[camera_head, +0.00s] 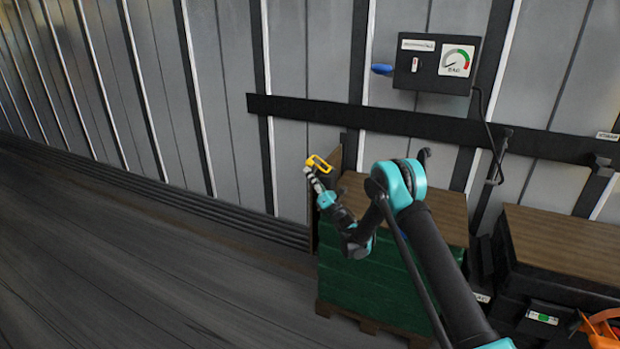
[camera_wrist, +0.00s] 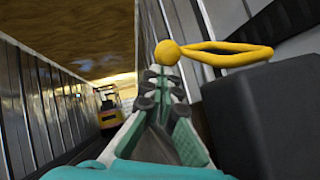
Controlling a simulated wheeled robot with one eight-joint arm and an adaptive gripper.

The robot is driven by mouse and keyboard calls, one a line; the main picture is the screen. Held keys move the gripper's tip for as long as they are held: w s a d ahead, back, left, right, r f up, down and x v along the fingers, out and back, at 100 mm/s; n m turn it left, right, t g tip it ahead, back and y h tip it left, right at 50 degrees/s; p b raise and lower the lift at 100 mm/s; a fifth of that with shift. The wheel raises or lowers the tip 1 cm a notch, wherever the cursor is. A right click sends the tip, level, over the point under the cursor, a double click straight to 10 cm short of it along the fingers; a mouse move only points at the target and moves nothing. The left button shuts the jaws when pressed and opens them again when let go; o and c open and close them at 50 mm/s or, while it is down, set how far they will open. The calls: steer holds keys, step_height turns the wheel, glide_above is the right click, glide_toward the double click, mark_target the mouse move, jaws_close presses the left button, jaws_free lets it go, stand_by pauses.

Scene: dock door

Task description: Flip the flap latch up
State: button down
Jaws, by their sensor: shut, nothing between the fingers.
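The flap latch is a yellow loop (camera_head: 320,163) at the upper left of the green crate in the head view. In the wrist view the yellow loop (camera_wrist: 225,60) extends right from a round yellow knob, above a dark block (camera_wrist: 265,115). My gripper (camera_head: 312,175) is just below and left of the loop. In the wrist view my gripper (camera_wrist: 163,76) has its fingertips together, right below the knob in the picture. Nothing shows between the fingers. I cannot tell whether the tips touch the knob.
A green crate (camera_head: 365,285) with a wooden top stands under my arm. A dark control box with a gauge (camera_head: 440,65) is on the wall above a black rail (camera_head: 400,120). A wooden-topped dark cabinet (camera_head: 560,245) stands at right. The floor at left is clear.

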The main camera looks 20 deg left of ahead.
steer(key=shift+d+r, duration=0.2)
steer(key=shift+r, duration=0.35)
steer(key=shift+d+r, duration=0.15)
steer(key=shift+r, duration=0.4)
steer(key=shift+d+r+m+t+y, duration=0.35)
steer(key=shift+r+m+t+y, duration=0.15)
steer(key=shift+m+t, duration=0.4)
steer(key=shift+d+r, duration=0.1)
stand_by(0.6)
